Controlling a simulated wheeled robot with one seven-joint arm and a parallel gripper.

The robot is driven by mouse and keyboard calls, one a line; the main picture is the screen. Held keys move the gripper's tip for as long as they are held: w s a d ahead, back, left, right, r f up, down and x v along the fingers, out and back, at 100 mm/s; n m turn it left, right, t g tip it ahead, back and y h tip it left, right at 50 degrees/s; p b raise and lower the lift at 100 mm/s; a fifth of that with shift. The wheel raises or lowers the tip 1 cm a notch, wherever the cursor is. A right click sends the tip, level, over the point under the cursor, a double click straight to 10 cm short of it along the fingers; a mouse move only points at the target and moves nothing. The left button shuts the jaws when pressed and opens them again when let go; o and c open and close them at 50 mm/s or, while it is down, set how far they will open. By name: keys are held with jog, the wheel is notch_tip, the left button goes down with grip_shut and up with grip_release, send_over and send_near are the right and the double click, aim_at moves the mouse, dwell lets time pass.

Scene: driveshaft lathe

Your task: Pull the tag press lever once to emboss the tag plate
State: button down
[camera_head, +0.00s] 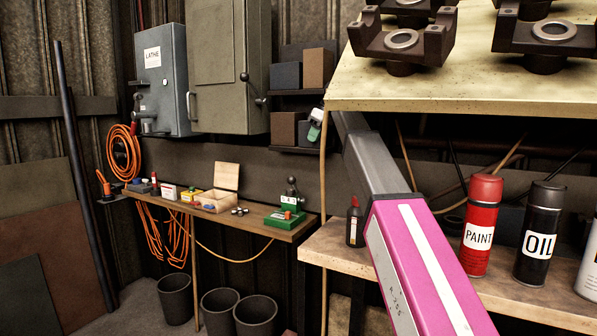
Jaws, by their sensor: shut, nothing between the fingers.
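A small green press (287,216) with a grey upright and a rounded dark knob on top stands at the right end of the narrow wooden bench; it looks like the tag press. Its lever cannot be told apart clearly at this size. A small pale and orange piece lies on its base; I cannot tell if this is the tag plate. My pink and grey arm (425,265) rises from the lower right towards the upper middle, right of the press and apart from it in the picture. My gripper is not in view.
The narrow bench (255,227) also holds an open wooden box (215,201) and small cartons. Several dark bins (255,313) stand below. A nearer bench at right carries a red paint can (480,225) and a black oil can (538,232); a shelf (460,90) with metal yokes hangs above.

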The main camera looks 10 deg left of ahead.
jog(key=shift+a+f, duration=0.1)
send_over(296, 189)
notch_tip(296, 189, down, 12)
jog(key=shift+s+d, duration=0.2)
jog(key=shift+s, duration=0.2)
